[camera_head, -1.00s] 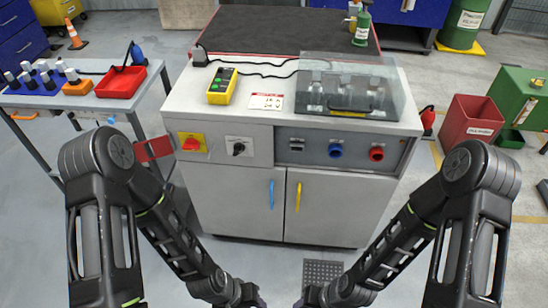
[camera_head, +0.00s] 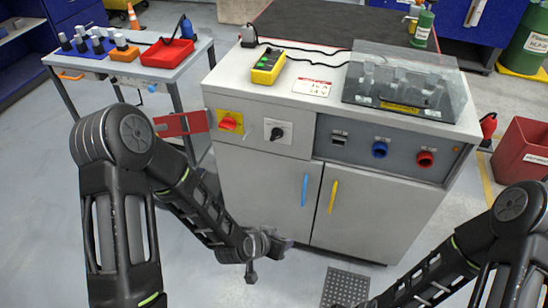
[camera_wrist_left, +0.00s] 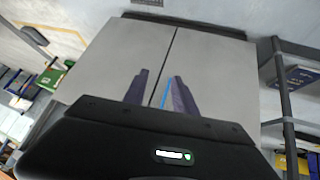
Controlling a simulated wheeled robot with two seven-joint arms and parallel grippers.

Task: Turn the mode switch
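The mode switch appears to be the black rotary knob (camera_head: 277,133) on a white plate on the front panel of the grey cabinet (camera_head: 262,180). A red rotary knob (camera_head: 229,124) on a yellow plate is to its left. My left gripper (camera_head: 283,249) is low in front of the cabinet doors, well below the knobs and touching neither.
Blue (camera_head: 305,190) and yellow (camera_head: 333,197) door handles are close by. A blue socket (camera_head: 380,149) and red socket (camera_head: 425,159) lie right of the knobs. A clear cover (camera_head: 405,80) and yellow pendant (camera_head: 268,66) are on top. Open floor lies in front.

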